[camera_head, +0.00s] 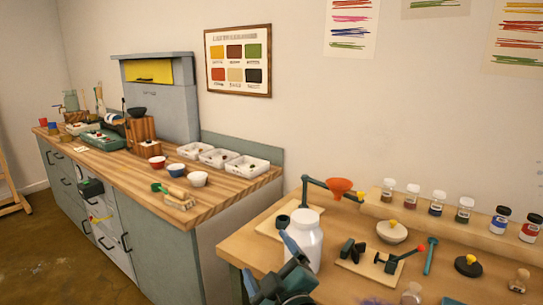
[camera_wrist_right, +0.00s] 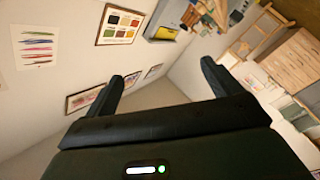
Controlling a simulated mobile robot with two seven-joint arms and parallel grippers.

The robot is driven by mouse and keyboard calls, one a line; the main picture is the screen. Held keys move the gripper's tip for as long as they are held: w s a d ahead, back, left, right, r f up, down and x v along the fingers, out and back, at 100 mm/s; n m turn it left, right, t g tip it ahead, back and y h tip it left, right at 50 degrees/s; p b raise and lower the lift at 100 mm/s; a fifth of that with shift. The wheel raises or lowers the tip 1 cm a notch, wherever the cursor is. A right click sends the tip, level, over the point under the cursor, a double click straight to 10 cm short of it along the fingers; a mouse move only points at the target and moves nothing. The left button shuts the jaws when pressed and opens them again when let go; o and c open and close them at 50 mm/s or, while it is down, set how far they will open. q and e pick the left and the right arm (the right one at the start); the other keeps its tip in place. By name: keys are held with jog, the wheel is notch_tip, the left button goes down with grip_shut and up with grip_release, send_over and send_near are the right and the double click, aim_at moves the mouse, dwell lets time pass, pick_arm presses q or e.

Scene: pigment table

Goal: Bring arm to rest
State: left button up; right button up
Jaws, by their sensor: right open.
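My right gripper (camera_head: 272,262) shows at the bottom middle of the head view, in front of the white jar (camera_head: 305,228). In the right wrist view its two dark fingers (camera_wrist_right: 162,72) stand wide apart with nothing between them. The wrist view looks past the fingers at the wall and is tilted. I cannot tell from the head view whether the gripper touches the jar. My left gripper is in neither view.
Close to the gripper, the near table (camera_head: 234,244) holds an orange funnel (camera_head: 340,186) on a stand, a mortar (camera_head: 391,232), a dark clamp-like tool and several pigment jars on a shelf. A wooden-topped cabinet (camera_head: 110,165) with bowls and trays stands left, across a narrow gap.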

jog(key=s+d+f+m+g+h, duration=0.3)
jog(key=s+d+f+m+h, duration=0.25)
jog(key=d+f, duration=0.35)
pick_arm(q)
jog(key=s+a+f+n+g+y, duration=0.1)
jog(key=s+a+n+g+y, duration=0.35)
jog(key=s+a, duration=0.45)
pick_arm(e)
jog(key=s+d+f+m+g+h, duration=0.1)
jog(key=s+d+f+m+g, duration=0.35)
jog(key=s, duration=0.75)
jog(key=s+d+f+m+g, duration=0.1)
jog(key=s+d+f+g, duration=0.6)
jog(key=s, duration=0.4)
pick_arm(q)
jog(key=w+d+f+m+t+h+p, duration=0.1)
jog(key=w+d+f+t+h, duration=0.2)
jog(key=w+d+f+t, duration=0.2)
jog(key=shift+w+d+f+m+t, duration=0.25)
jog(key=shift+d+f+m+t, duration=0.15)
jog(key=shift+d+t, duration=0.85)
pick_arm(e)
jog(key=w+a+f+t+y, duration=0.3)
jog(key=w+a+f+t, duration=0.1)
jog(key=t, duration=0.4)
jog(key=shift+w+a+n, duration=0.3)
jog(key=shift+w+a, duration=0.45)
jog(key=shift+a, duration=0.1)
